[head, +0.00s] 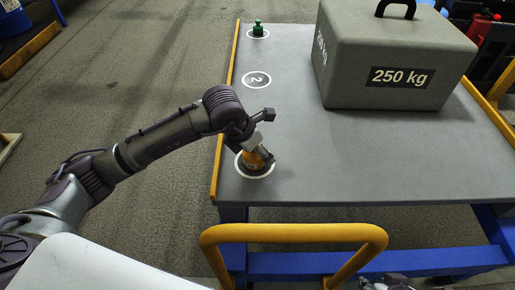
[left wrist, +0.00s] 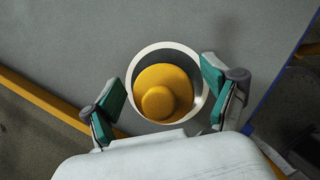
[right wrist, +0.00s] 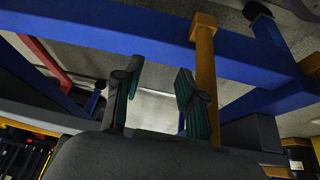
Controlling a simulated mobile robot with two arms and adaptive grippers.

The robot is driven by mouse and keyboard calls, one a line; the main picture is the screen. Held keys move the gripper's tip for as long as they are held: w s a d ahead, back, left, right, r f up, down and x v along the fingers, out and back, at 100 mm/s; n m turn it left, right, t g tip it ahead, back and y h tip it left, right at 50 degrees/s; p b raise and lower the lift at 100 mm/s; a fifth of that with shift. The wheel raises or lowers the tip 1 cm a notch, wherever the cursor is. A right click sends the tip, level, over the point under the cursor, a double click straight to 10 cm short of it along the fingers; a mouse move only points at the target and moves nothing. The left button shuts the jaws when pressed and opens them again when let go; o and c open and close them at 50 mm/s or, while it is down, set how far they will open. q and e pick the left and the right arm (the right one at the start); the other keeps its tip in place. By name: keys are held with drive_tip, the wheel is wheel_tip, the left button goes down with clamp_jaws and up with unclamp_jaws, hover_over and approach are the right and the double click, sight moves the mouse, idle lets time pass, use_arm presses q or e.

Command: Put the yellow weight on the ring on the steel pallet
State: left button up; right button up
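The yellow weight (head: 254,161) stands in the near white ring (head: 240,170) on the grey pallet top (head: 330,165), partly hidden by my left gripper (head: 262,152). In the left wrist view, the yellow weight (left wrist: 163,92) shows from above with its round knob, inside the white ring (left wrist: 137,67). My left gripper (left wrist: 162,95) is open, its teal pads on either side of the weight with gaps showing. My right gripper (head: 392,284) is at the bottom edge of the head view. In the right wrist view, the right gripper (right wrist: 160,92) is open and empty.
A large grey 250 kg block (head: 395,55) stands on the pallet. A green weight (head: 258,29) is on the far ring, and the ring marked 2 (head: 256,80) is empty. A yellow rail (head: 290,233) runs in front. Blue beams (right wrist: 150,30) show near the right gripper.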

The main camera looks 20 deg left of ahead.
use_arm(q)
drive_tip(key=p+v, duration=0.1)
drive_tip(key=v, duration=0.2)
drive_tip(key=shift+r, duration=0.25)
drive_tip(key=p+v, duration=0.1)
drive_tip(key=v, duration=0.7)
drive_tip(key=shift+s+r, duration=0.2)
use_arm(e)
drive_tip(key=s, duration=0.1)
drive_tip(key=s+g, duration=0.1)
drive_tip(key=s+d+r, duration=0.1)
drive_tip(key=shift+s+g, duration=0.2)
drive_tip(key=shift+g, duration=0.2)
use_arm(q)
drive_tip(key=shift+a, duration=0.15)
